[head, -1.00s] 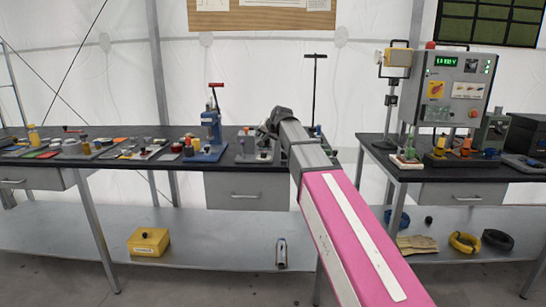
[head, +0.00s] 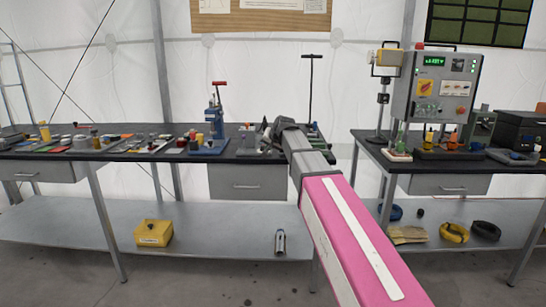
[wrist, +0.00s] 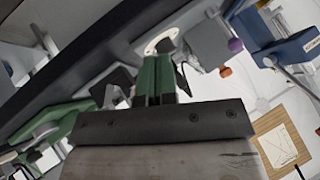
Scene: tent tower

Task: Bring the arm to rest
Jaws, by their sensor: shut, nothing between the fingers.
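My arm, with a pink link, reaches forward from the lower right of the head view toward the long black-topped bench (head: 130,158). Its dark wrist end is in front of the bench's right part, and the fingers are hard to make out there. In the wrist view my gripper (wrist: 156,80) shows two green fingers side by side, closed together with nothing between them. A grey fixture (wrist: 205,45) with a pale round part lies beyond the fingertips. I cannot tell whether the fingers touch anything.
A blue press with a red handle (head: 211,130) stands left of my wrist. Small tools lie along the bench to the left. On the right, a second bench (head: 400,166) carries a grey control box (head: 440,90). A yellow box (head: 153,233) sits on the lower shelf (head: 80,220).

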